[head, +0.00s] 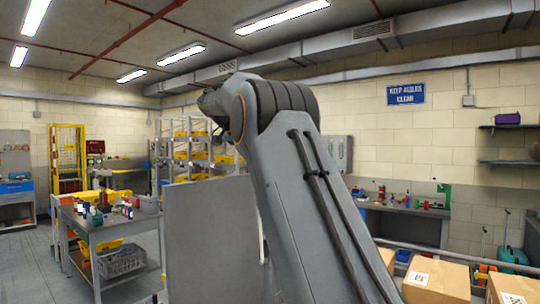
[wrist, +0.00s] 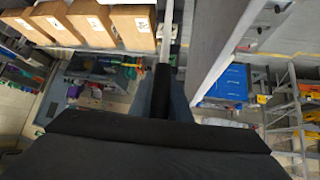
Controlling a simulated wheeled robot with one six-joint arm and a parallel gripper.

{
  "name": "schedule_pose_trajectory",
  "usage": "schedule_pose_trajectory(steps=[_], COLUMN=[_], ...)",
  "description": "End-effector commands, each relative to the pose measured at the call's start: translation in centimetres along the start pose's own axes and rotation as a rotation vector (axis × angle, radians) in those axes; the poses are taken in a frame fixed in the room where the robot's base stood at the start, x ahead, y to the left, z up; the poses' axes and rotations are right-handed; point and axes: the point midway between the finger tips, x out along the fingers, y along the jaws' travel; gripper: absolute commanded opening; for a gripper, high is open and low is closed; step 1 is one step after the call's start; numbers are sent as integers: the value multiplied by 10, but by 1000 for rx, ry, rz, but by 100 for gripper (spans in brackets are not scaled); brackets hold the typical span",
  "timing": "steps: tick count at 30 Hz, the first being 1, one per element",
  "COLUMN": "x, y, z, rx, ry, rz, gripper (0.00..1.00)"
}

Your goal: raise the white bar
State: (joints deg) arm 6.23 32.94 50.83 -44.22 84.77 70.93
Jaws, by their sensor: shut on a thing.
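The white bar (wrist: 168,35) shows in the wrist view as a narrow pale strip running up to the top edge from the tip of my gripper (wrist: 163,75). My gripper is dark and shut on the bar's near end. The bar's far end runs out of the picture. In the head view my raised arm fills the middle, and neither the bar nor my gripper can be made out there.
Cardboard boxes (head: 437,281) stand in a row at the lower right, also in the wrist view (wrist: 90,24). A grey panel (head: 210,240) stands left of my arm. A cluttered workbench (head: 115,232) is at the left, another (head: 400,209) behind the boxes.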

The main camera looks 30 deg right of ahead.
Motion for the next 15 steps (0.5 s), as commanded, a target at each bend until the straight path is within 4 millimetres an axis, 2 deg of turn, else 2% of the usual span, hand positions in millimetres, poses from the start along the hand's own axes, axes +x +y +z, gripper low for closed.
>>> schedule_pose_trajectory(steps=[6, 15], x=[-6, -8], y=[-12, -20], z=[-2, 0], rx=[-23, -36], ry=[14, 20], rz=[24, 31], gripper=[0, 0])
